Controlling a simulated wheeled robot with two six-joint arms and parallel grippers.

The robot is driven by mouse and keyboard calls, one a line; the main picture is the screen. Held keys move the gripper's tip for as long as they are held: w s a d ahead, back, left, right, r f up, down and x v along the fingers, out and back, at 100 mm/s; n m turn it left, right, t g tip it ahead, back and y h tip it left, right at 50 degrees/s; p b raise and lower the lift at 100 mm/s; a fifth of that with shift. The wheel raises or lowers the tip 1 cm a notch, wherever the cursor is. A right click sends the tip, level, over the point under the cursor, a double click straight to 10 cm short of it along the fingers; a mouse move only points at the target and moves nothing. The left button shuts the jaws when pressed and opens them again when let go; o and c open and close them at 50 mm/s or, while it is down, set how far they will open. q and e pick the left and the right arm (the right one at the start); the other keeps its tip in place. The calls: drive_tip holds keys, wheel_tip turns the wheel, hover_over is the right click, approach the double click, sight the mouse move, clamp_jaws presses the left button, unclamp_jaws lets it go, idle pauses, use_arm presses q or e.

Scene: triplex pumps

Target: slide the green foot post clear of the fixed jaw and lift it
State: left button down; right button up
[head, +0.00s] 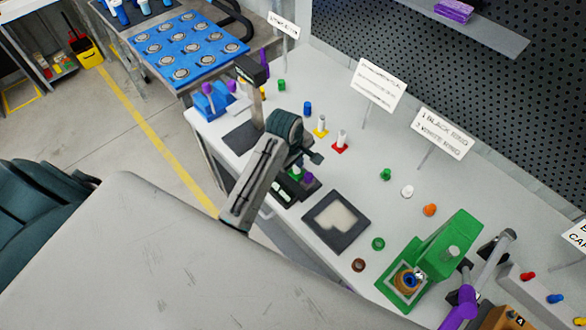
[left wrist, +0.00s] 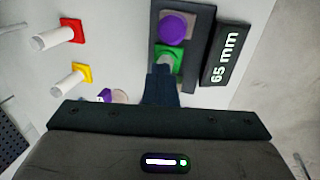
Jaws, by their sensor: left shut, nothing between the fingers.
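The green foot post (left wrist: 168,60) has a square green foot and a pale post, partly hidden behind my left fingers in the left wrist view. It sits in a dark gauge tray beside a purple round-topped piece (left wrist: 173,28) on a grey-brown block. In the head view the green foot post (head: 295,173) shows only in part below my left gripper. My left gripper (left wrist: 161,75) is shut and empty, its fingertips close to the post; whether they touch it I cannot tell. I cannot tell which part is the fixed jaw. My right gripper is not in view.
A "65 mm" label (left wrist: 223,57) lies beside the tray. Red (head: 341,142) and yellow (head: 321,127) foot posts stand nearby. A dark framed pad (head: 318,213), coloured rings and a green pump body (head: 445,248) are to the right. The bench between them is mostly clear.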

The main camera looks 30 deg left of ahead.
use_arm(q)
drive_tip(key=shift+w+v, duration=0.2)
drive_tip(key=shift+v, duration=0.8)
drive_tip(key=shift+w+v, duration=0.25)
drive_tip(key=shift+v, duration=0.75)
drive_tip(key=shift+d+r, duration=0.1)
drive_tip(key=shift+d, duration=0.05)
drive_tip(key=c, duration=1.7)
unclamp_jaws()
